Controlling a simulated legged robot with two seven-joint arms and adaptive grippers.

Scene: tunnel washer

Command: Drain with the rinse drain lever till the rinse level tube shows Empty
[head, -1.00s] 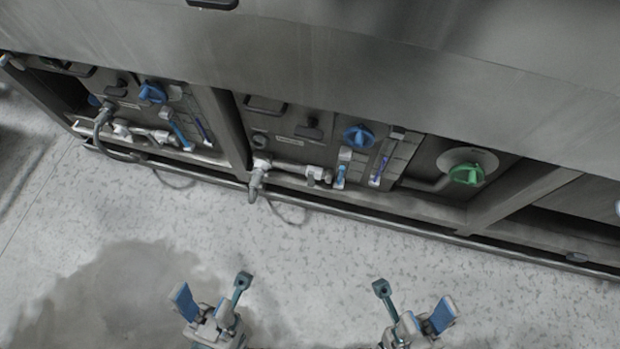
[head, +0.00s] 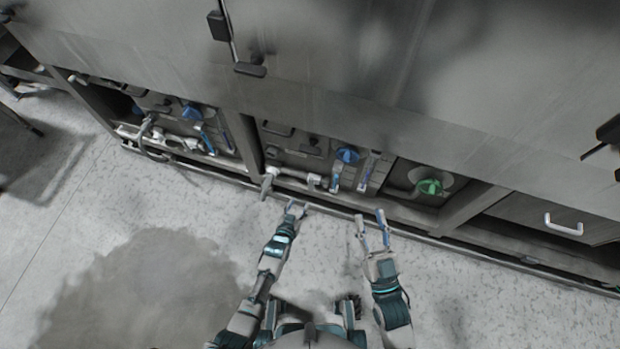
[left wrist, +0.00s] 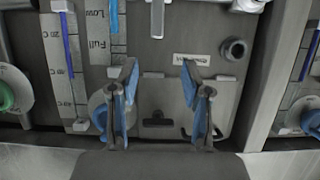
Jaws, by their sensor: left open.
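My left gripper (head: 297,207) is open and empty, in front of and below the pipe. My right gripper (head: 371,218) is open and empty, in front of the bay's right part.
A blue knob (head: 347,155), a thermometer strip (head: 366,176) and a green knob (head: 430,187) sit in the middle bay. The left bay has a similar blue knob (head: 191,112). A metal bottom rail (head: 420,234) runs along the machine.

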